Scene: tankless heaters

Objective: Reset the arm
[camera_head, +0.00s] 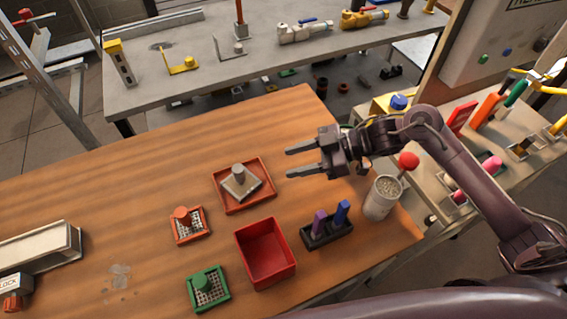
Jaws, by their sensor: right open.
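My right arm (465,165) comes in from the right edge and reaches over the wooden table (110,205). My right gripper (290,161) points left above the table, with its two fingers apart and nothing between them. It is above and to the right of the red tray (262,203) that holds a grey block with a knob (240,182). My left gripper and left arm are not in the view.
An empty red box (265,252), a green tray (208,288), an orange tray (189,226), a black holder (329,235) with purple and blue pieces, and a cup (381,198) stand on the table. A grey bench (200,85) is behind. The table's left middle is clear.

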